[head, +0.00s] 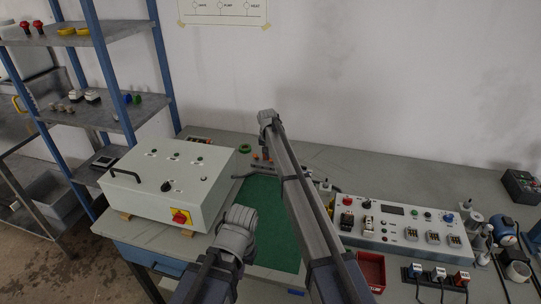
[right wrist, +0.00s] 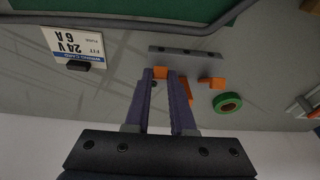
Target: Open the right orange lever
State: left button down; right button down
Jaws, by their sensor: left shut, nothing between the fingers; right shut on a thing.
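Two orange levers sit by a grey bar (right wrist: 195,54) at the mat's far edge. My right gripper (right wrist: 161,74) is shut on one orange lever (right wrist: 161,71), the left one in the right wrist view, which looks back upside down relative to the head view. The other orange lever (right wrist: 213,82) stands free beside it. In the head view the right arm reaches over the mat and its wrist hides most of the held lever. My left gripper (head: 238,219) is over the near part of the mat, shut and empty; its fingertips are mostly hidden.
A green mat (head: 262,205) covers the middle of the table. A white control box (head: 165,175) stands left, and a panel with switches (head: 400,225) right. A green ring (right wrist: 227,103) lies near the free lever.

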jog(key=shift+w+r+g, duration=0.15)
jog(key=shift+w+g, duration=0.05)
jog(key=shift+g, duration=0.2)
jog(key=c, duration=0.8)
grip_release()
jog(key=shift+d, duration=0.1)
jog(key=shift+o, duration=0.2)
jog(key=shift+r+p, duration=0.1)
jog(key=shift+p, duration=0.25)
notch_tip(320, 180, up, 8)
jog(key=s+p, duration=0.1)
jog(key=p, duration=0.6)
jog(key=shift+a+f+p, duration=0.2)
jog(key=shift+p, duration=0.1)
jog(key=shift+s, duration=0.1)
